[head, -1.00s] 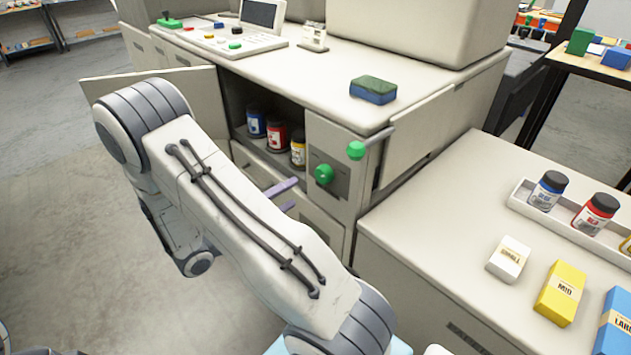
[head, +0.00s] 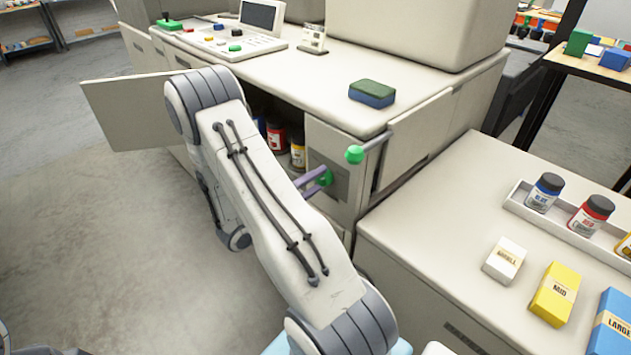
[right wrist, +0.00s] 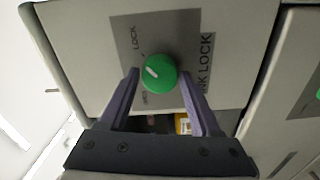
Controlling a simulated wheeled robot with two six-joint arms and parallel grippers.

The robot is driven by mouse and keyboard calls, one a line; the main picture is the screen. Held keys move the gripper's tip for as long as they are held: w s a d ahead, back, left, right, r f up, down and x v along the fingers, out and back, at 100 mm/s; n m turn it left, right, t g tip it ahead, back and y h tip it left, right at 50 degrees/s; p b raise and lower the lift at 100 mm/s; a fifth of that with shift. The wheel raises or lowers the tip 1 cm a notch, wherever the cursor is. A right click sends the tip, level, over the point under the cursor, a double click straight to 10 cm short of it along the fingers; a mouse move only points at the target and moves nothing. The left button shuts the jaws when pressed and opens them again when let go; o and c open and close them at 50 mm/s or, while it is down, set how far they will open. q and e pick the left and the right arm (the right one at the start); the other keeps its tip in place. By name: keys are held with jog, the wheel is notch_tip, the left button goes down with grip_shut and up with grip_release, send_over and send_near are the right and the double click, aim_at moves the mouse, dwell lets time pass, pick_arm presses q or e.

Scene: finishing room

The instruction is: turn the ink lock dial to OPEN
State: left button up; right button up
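The ink lock dial is a round green knob (right wrist: 159,73) with a short white mark, on a grey plate (right wrist: 124,40) in the right wrist view. The mark slants to the upper left. The plate reads LOCK at upper left, a small blurred word at lower left and INK LOCK down the right. In the head view the dial (head: 328,179) is partly behind my fingers. My right gripper (right wrist: 159,77) is open, its purple fingers on either side of the dial with narrow gaps showing. It also shows in the head view (head: 322,180). My left gripper is not in view.
An open cabinet door (head: 125,115) stands left of my right arm. Ink bottles (head: 297,153) stand in the cabinet beside the dial panel. A side counter (head: 430,220) holds boxes and bottles.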

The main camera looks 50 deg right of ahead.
jog(key=c, duration=0.8)
